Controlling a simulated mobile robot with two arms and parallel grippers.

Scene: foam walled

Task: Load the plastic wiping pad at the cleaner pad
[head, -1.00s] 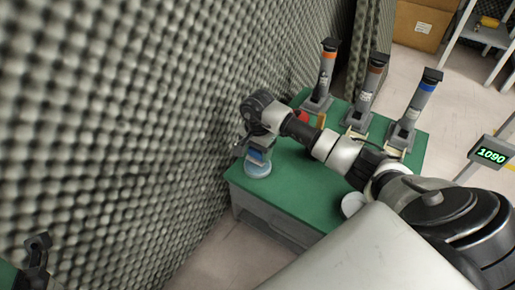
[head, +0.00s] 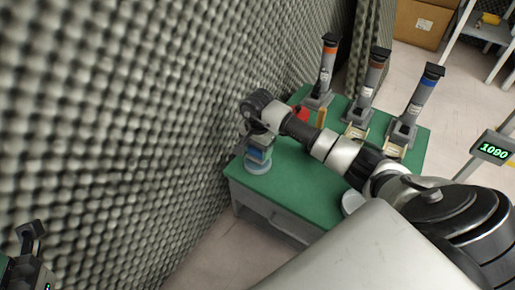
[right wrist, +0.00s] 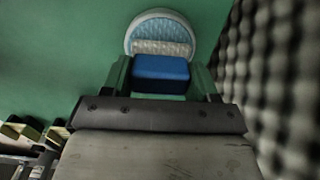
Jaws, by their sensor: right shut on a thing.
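My right gripper (head: 257,147) is shut on a blue block (right wrist: 160,72), which looks like the wiping pad. The block is between its two fingers in the right wrist view. A round dish with a pale rim (right wrist: 131,38) and a light blue quilted face, likely the cleaner pad, lies right by the block. In the head view the dish (head: 257,167) sits at the green table's left corner, under the gripper. I cannot tell whether block and dish touch. My left gripper (head: 29,238) shows only in part at the lower left, and its jaws are unclear.
The green table (head: 290,180) stands against a grey foam wall (head: 140,100). Three grey upright units (head: 326,72) with orange, brown and blue bands stand along its back. A red item (head: 301,113) lies nearby. A display (head: 493,150) reads 1090.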

